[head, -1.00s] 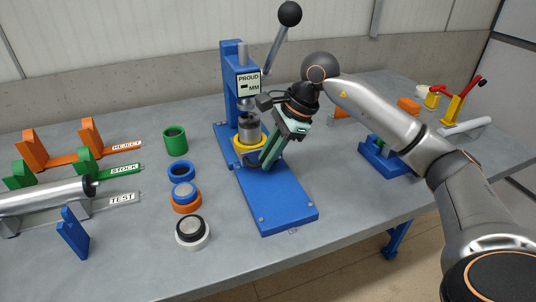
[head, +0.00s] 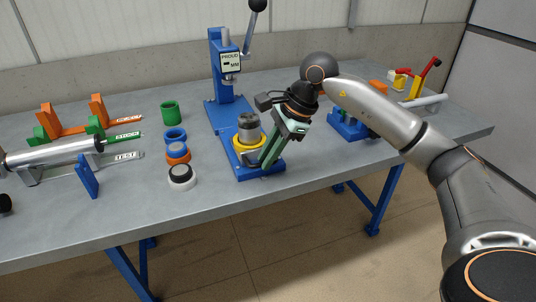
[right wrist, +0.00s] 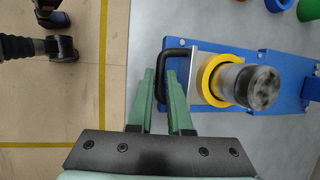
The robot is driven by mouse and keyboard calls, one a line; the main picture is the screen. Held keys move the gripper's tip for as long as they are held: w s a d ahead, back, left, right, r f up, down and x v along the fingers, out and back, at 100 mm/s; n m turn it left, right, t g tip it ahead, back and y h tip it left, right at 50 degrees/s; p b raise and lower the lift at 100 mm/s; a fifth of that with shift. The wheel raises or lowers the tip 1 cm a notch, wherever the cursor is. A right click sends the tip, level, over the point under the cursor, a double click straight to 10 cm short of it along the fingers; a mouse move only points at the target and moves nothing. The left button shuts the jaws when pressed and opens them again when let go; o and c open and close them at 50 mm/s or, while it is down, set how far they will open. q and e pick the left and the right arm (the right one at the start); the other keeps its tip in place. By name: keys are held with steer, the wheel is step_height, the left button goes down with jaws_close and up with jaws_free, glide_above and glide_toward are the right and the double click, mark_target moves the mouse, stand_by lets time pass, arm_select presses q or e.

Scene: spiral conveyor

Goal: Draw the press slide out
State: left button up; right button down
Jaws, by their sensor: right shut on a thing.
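The blue press (head: 215,75) stands on the table with its lever up. Its slide carries a yellow ring seat (head: 236,144) with a grey metal cylinder (head: 249,128) upright in it. The slide sits near the front end of the blue base (head: 222,113), clear of the ram (head: 231,77). My right gripper (head: 266,163) is shut on the slide's black handle, which shows between the fingers in the right wrist view (right wrist: 162,62). The yellow ring (right wrist: 207,76) and cylinder (right wrist: 262,88) are beside it there. My left gripper is not in view.
Blue, orange and white rings (head: 182,177) and a green ring (head: 169,111) stand left of the press. Labelled racks with a metal roller (head: 55,154) are farther left. A blue fixture (head: 347,125) stands to the right. The table's front edge is close to the base.

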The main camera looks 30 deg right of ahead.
steer(key=shift+s, duration=0.2)
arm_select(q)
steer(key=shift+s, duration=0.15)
arm_select(e)
steer(key=shift+w, duration=0.1)
steer(key=c, duration=0.8)
jaws_free()
steer(key=shift+c, duration=0.2)
arm_select(q)
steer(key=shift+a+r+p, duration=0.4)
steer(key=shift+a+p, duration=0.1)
steer(key=shift+p, duration=0.1)
arm_select(e)
steer(key=v, duration=1.2)
steer(key=shift+r, duration=0.3)
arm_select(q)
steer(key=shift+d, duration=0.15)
arm_select(e)
steer(key=shift+d, duration=0.1)
